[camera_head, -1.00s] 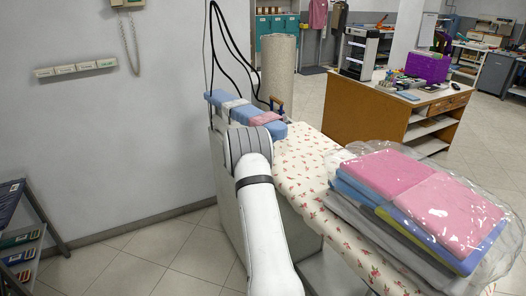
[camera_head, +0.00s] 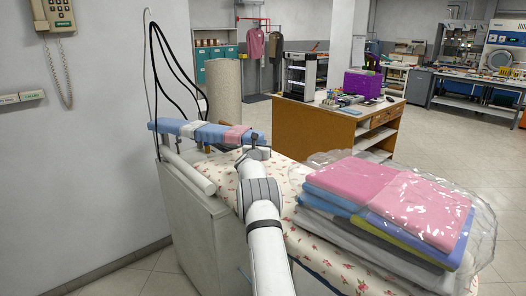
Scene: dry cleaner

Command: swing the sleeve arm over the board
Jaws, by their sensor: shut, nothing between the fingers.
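The sleeve arm is a narrow blue padded bar (camera_head: 190,130) with a white cloth and a pink cloth (camera_head: 237,135) lying over it. It runs left to right at the far end of the board (camera_head: 221,172), which has a white cover with red flowers. Its left end is past the board's left side; its right end is close to my gripper. My gripper (camera_head: 254,148) is small and partly hidden by my own wrist; it looks shut and empty, at or just under the bar's right end. I cannot tell whether they touch.
Folded pink, blue and grey clothes in clear plastic (camera_head: 390,205) lie on the board's right part. A white roll (camera_head: 188,173) lies at the board's left side. Black cables (camera_head: 176,60) hang above the bar's left end. A wooden counter (camera_head: 320,130) stands behind; floor at right is clear.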

